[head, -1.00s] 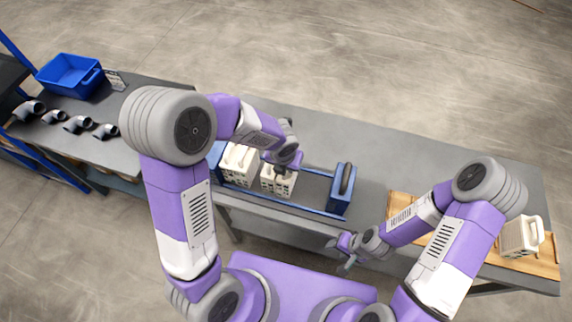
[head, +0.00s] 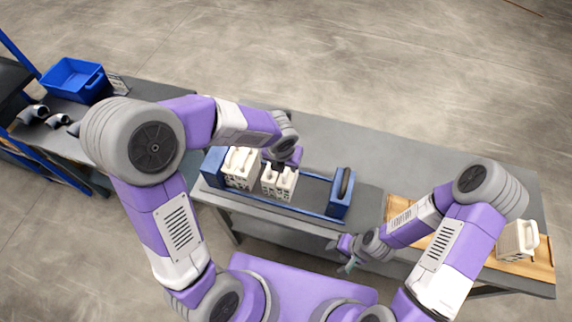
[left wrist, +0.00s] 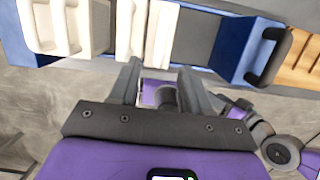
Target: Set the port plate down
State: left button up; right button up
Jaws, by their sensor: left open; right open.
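White plates with handles hang in the filter press. One group (head: 240,168) is against the left blue end block, and another (head: 279,181) stands apart to its right. I cannot tell which is the port plate. My left gripper (head: 284,168) is right at the separate group; its fingers are mostly hidden in the head view. In the left wrist view my left gripper (left wrist: 161,82) is open with nothing between its fingers, below the separate white plates (left wrist: 148,35). My right gripper (head: 349,264) is open and empty at the front of the bench.
The press has blue rails and a right end block (head: 341,193) with a dark handle. Another white plate (head: 518,240) stands on a wooden board (head: 536,268) at right. A blue bin (head: 73,82) and dark pipe elbows (head: 33,113) are on the left table.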

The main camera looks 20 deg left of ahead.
pick_arm(q)
jog(key=p+v, duration=0.1)
jog(key=v, duration=0.4)
jog(key=shift+f, duration=0.1)
dwell(0.4)
